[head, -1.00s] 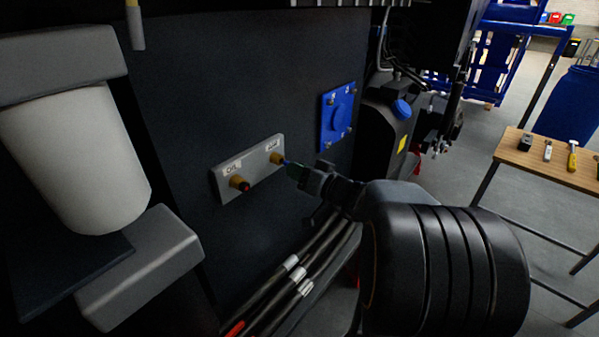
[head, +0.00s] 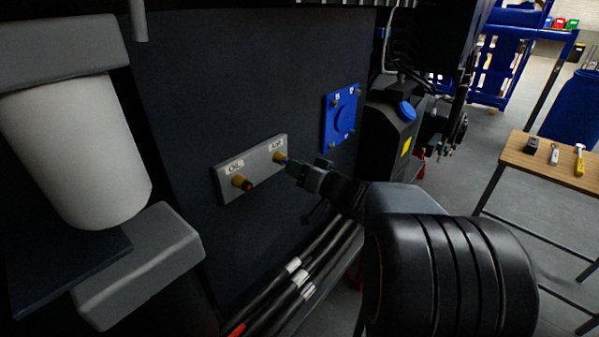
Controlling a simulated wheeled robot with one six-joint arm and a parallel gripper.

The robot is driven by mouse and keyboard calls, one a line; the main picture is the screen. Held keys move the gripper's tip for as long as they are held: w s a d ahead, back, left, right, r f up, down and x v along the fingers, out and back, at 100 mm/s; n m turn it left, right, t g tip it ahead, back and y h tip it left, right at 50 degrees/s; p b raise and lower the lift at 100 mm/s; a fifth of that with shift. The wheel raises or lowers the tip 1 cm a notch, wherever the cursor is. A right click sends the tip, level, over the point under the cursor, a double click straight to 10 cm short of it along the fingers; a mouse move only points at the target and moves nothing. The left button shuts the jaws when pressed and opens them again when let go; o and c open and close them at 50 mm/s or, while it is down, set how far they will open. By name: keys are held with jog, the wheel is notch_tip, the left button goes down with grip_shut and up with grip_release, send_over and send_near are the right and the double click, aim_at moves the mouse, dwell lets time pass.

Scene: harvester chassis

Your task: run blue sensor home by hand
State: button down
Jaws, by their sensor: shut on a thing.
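A blue sensor (head: 287,161) shows as a small blue bit between my gripper and the right-hand brass port. My gripper (head: 296,169) is shut on it and hides most of it. The sensor's tip is at the right-hand brass port (head: 278,158) on a grey plate (head: 260,156). I cannot tell how deep it sits. The left-hand port on the same plate holds a brass fitting with a red sensor (head: 249,187).
A blue square flange (head: 341,119) is bolted to the dark panel right of the plate. Black hoses (head: 300,279) run below my gripper. A white cylinder (head: 75,150) stands at left. A wooden table with tools (head: 520,160) stands at right.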

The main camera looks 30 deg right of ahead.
jog(key=shift+b+x, duration=0.75)
jog(key=shift+b, duration=0.05)
jog(key=shift+f+b, duration=0.15)
jog(key=shift+b, duration=0.8)
dwell(0.7)
jog(key=shift+b, duration=0.6)
